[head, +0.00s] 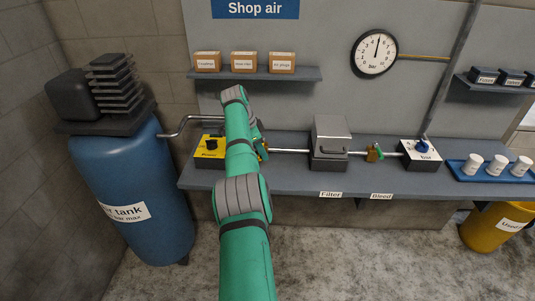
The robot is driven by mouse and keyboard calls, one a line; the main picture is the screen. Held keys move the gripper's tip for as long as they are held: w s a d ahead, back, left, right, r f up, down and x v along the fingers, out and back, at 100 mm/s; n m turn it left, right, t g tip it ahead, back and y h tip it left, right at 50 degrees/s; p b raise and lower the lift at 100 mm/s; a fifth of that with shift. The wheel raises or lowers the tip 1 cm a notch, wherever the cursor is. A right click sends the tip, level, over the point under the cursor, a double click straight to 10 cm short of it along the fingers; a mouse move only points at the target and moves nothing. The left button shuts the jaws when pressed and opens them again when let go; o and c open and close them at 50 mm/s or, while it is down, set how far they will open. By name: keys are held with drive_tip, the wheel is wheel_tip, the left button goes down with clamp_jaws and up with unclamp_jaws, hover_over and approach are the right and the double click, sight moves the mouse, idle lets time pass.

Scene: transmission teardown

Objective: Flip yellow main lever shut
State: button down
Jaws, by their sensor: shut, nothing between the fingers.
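A yellow box (208,153) with a small dark handle (212,143) on top sits at the left end of the grey bench, left of my arm. It is the only yellow fitting there; its label is too small to read, and I cannot tell how far the handle is turned. A small brass-coloured part (263,149) shows just right of my arm, mostly hidden. My green arm rises across the middle and bends down over the bench. My gripper is hidden behind my own arm links, so its fingers and any contact do not show.
A metal pipe (290,150) runs right to a grey filter box (330,143), a green-handled bleed valve (375,152) and a white box with a blue knob (420,153). A blue tank (130,185) stands left. A shelf (260,74) holds cartons above the bench.

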drive_tip(key=shift+a, duration=0.55)
drive_tip(key=d, duration=0.5)
drive_tip(key=w+v, duration=0.1)
drive_tip(key=v, duration=0.9)
drive_tip(key=shift+a+r, duration=0.15)
drive_tip(key=shift+r, duration=0.25)
